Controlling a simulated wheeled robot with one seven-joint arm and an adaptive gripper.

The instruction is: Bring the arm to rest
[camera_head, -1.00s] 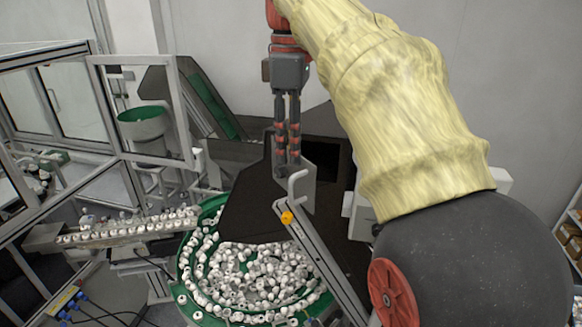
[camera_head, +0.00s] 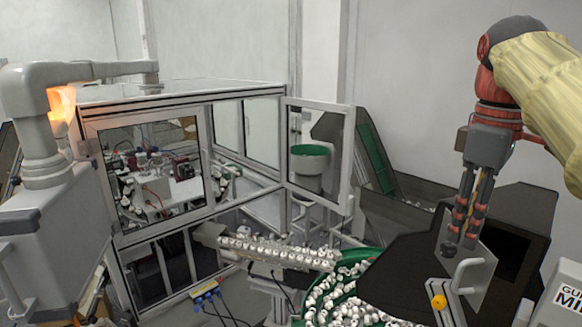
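My arm, in a pale yellow sleeve, comes in from the right edge of the head view. My gripper (camera_head: 458,243) hangs down at the right, in front of the dark hopper (camera_head: 405,280). Its two slim dark fingers with red bands are close together and almost parallel. I see nothing held between them, but the tips are small against the dark hopper and a grey plate, so whether they are open or shut is unclear.
A rail of caps (camera_head: 275,250) runs left to a glazed machine cell (camera_head: 150,185) with an open door (camera_head: 318,150). A grey machine with a jointed arm (camera_head: 50,225) stands at the left.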

